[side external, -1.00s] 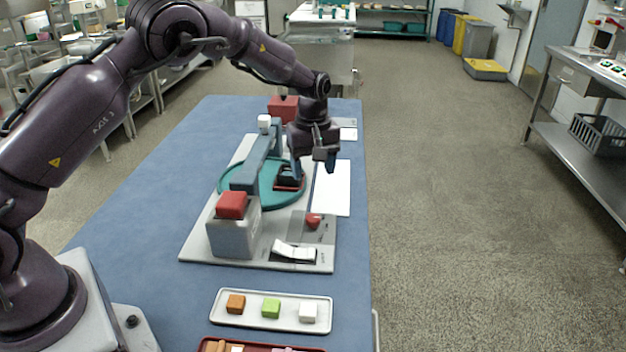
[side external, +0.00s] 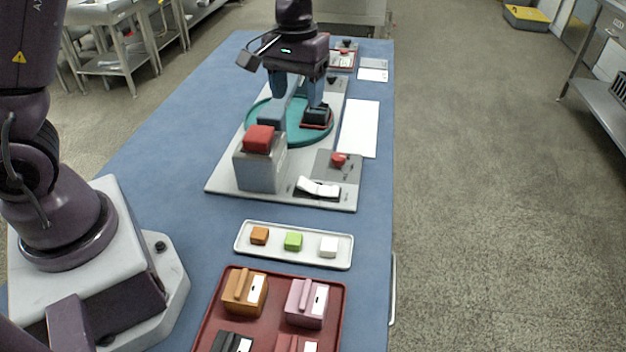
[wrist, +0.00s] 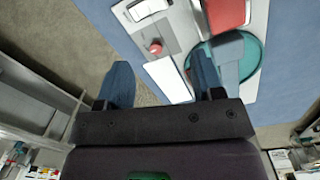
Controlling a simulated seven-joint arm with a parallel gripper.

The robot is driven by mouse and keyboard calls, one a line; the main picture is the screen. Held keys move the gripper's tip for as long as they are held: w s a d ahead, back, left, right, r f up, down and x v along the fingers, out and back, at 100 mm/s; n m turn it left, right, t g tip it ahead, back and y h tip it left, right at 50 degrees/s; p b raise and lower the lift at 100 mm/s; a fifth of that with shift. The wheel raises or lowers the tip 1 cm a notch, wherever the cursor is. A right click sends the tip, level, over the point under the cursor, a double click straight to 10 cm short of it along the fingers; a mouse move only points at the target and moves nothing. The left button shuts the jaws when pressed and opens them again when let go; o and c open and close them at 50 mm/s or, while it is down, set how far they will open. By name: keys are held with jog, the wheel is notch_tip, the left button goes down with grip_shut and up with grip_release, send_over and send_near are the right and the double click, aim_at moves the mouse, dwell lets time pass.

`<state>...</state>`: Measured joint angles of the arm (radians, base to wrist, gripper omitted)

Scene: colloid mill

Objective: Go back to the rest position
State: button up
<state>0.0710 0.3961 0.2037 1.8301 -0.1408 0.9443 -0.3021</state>
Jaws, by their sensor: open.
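My gripper (side external: 298,94) is open and empty, with its two blue fingers apart. In the side view it hangs in front of the mill's teal round plate (side external: 262,112); its exact height is unclear. In the wrist view my gripper (wrist: 160,82) has nothing between its fingers. A dark block on a red base (side external: 318,122) sits on the teal plate, partly covered by a finger. The mill's grey housing (side external: 262,170) carries a red block (side external: 259,138). The red knob (side external: 338,159) and white rocker (side external: 317,188) are on the grey baseplate (side external: 225,182).
A white tray (side external: 262,255) holds orange, green and white cubes. A dark red tray (side external: 222,300) holds several handled blocks. A white sheet (side external: 359,128) lies right of the mill. Blue tabletop (side external: 160,150) is bare on the left.

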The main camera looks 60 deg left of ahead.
jog(key=s+d+r+m+t, duration=0.1)
jog(key=s+r+m+t, duration=0.2)
jog(key=s+r, duration=0.3)
jog(key=s+d+r+m+t, duration=0.2)
jog(key=s+r, duration=0.4)
jog(key=s, duration=0.7)
jog(key=shift+s+r+m+t, duration=0.15)
jog(key=shift+s+m+t, duration=0.1)
jog(key=shift+m+t, duration=0.15)
